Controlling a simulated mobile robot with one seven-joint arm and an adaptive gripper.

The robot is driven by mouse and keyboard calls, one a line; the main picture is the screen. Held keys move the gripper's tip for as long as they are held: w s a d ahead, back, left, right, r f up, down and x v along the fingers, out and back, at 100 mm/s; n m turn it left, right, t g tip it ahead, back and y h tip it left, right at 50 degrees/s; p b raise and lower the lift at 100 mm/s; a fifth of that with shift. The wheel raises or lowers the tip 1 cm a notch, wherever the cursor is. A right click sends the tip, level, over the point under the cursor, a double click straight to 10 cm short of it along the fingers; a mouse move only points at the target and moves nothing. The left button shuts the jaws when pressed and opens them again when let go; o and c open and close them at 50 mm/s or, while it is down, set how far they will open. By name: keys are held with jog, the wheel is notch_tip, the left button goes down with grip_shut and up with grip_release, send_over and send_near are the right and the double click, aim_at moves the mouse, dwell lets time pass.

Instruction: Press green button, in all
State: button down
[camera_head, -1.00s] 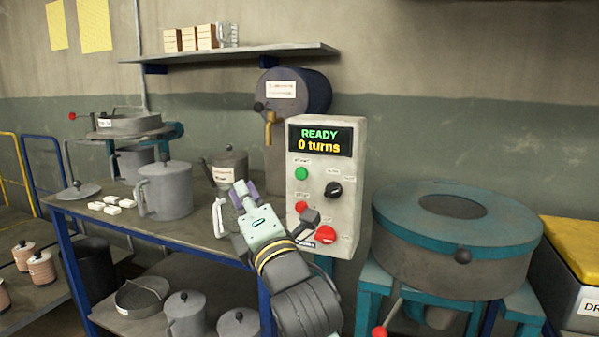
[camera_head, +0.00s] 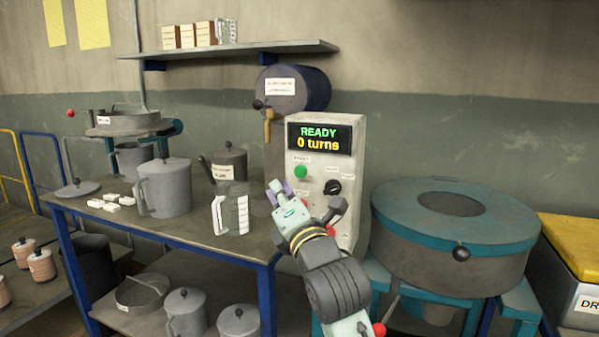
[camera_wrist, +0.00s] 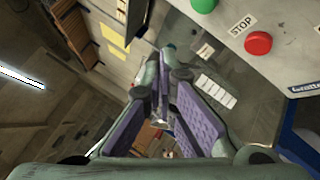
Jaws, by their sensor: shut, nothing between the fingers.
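The control box (camera_head: 350,215) is a pale grey panel with a display (camera_head: 319,138) reading "READY" and "0 turns". Its green button (camera_head: 301,172) is at the upper left of the panel, below the display. The green button also shows at the top edge of the wrist view (camera_wrist: 204,4), with a red stop button (camera_wrist: 258,43) near it. My gripper (camera_head: 278,190) is shut and empty, in front of the panel's lower left, just below and left of the green button. Its purple finger pads (camera_wrist: 165,115) come together in the wrist view. They look apart from the button.
A black knob (camera_head: 332,187) sits right of the green button. A round teal-topped machine (camera_head: 450,235) stands right of the box. A shelf (camera_head: 245,50) hangs above.

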aim_at(300, 171)
jog(key=shift+w+d, duration=0.3)
jog(key=shift+w, duration=0.6)
jog(key=shift+w+d, duration=0.3)
jog(key=shift+w, duration=0.6)
jog(key=shift+w+d, duration=0.3)
jog(key=shift+w, duration=0.6)
jog(key=shift+w+b, duration=0.15)
jog(key=shift+b, duration=0.2)
jog(key=shift+w+d, duration=0.1)
jog(key=shift+w, duration=0.15)
